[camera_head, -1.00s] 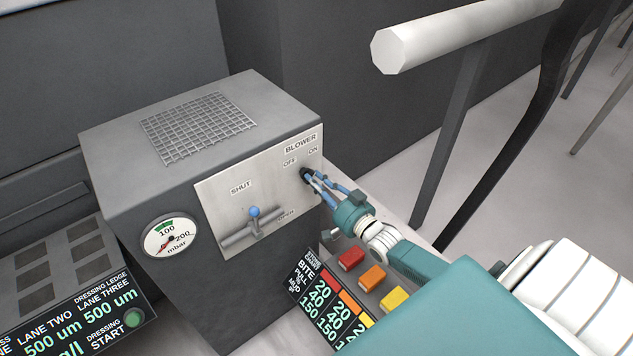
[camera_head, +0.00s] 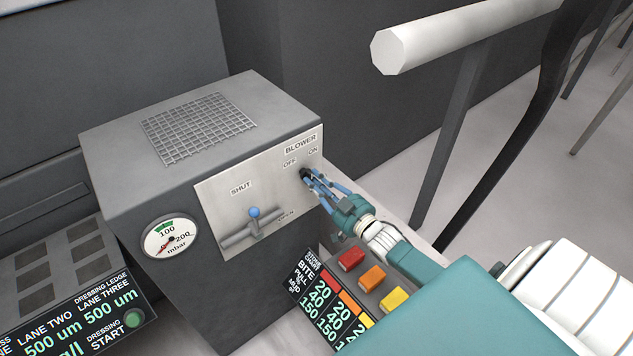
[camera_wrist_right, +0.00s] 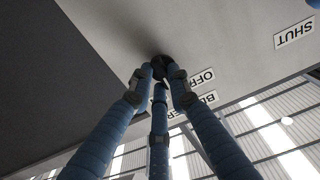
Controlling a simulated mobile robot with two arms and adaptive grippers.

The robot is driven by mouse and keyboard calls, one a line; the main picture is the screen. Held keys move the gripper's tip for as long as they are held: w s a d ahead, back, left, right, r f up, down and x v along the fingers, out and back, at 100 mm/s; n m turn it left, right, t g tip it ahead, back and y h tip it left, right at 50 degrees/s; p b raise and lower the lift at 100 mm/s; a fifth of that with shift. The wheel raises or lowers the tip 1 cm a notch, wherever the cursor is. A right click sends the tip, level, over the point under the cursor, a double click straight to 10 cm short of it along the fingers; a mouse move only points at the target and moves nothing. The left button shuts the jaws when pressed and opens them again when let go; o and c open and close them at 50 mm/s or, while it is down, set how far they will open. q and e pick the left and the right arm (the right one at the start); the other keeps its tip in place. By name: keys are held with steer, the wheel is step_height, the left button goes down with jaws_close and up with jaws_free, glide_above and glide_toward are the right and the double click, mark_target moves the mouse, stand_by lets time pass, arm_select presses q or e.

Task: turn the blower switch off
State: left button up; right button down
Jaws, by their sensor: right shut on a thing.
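The blower switch (camera_head: 304,173) is a small black knob on the pale front panel of the grey box, below the labels BLOWER, OFF and ON. It also shows in the right wrist view (camera_wrist_right: 160,64) as a dark round knob between the fingertips. My right gripper (camera_head: 312,180) has its blue fingers shut on this knob, coming from the lower right. The fingers (camera_wrist_right: 159,78) cover most of the knob, so I cannot tell which way it points. My left gripper is not in view.
A lever with a blue ball (camera_head: 254,212) sits on the same panel between SHUT and OPEN. A pressure gauge (camera_head: 171,239) is at its left. Red, orange and yellow buttons (camera_head: 372,279) lie below my right arm. A white rail (camera_head: 450,38) runs above right.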

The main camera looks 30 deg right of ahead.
steer(key=n+b, duration=0.1)
steer(key=n, duration=0.7)
steer(key=shift+r, duration=0.1)
steer(key=shift+a, duration=0.1)
stand_by(0.5)
steer(key=c, duration=1.6)
jaws_free()
steer(key=shift+c, duration=0.2)
steer(key=shift+s, duration=0.15)
steer(key=s+d, duration=0.1)
steer(key=s, duration=1)
steer(key=shift+s, duration=0.4)
